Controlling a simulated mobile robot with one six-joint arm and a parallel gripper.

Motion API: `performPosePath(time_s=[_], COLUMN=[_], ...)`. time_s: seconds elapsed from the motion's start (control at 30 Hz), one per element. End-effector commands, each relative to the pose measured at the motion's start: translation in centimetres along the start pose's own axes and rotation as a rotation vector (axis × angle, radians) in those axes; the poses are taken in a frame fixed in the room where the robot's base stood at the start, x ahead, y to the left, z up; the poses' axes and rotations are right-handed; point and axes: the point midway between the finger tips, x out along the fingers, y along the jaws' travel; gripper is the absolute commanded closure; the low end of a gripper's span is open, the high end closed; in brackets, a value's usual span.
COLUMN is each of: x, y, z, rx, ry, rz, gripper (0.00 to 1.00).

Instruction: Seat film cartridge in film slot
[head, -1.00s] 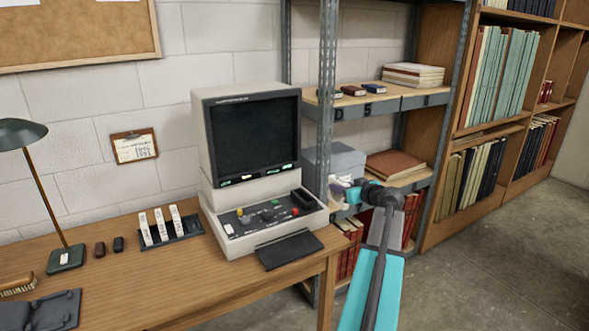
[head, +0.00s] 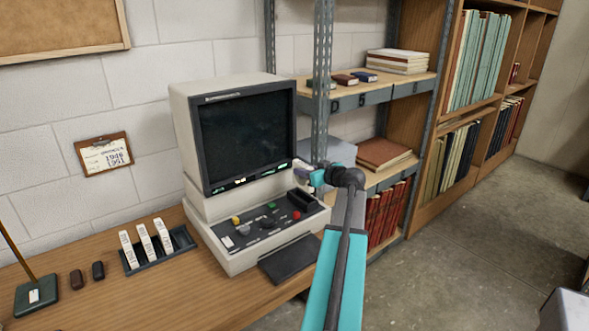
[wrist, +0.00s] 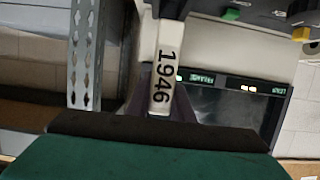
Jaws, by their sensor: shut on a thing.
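A white film cartridge marked 1946 (wrist: 163,75) is between the dark fingers of my gripper (wrist: 163,112) in the wrist view. In the head view my gripper (head: 312,176) is at the right side of the reader, above the back right of its console. The film slot looks to be the dark raised block (head: 301,199) on the console's right. In the wrist view the cartridge's far end overlaps a dark block at the top edge; I cannot tell whether they touch. The cartridge is small and unclear in the head view.
The film reader (head: 235,135) stands on the wooden desk (head: 185,290). A dark rack (head: 183,238) with three white cartridges is to its left. A metal shelf post (head: 322,80) stands close behind my gripper. A card marked 1946 and 1951 (head: 104,155) hangs on the wall.

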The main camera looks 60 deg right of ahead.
Motion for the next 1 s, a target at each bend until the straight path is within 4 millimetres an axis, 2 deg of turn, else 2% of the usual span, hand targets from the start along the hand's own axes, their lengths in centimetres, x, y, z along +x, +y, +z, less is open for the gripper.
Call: performPosePath(time_s=[0.57, 1.0], x=[0.1, 0.8], y=[0.0, 0.0], z=[0.2, 2.7], rx=[0.000, 0.002], ry=[0.001, 0.000], rz=[0.000, -0.001], gripper=[1.00, 1.00])
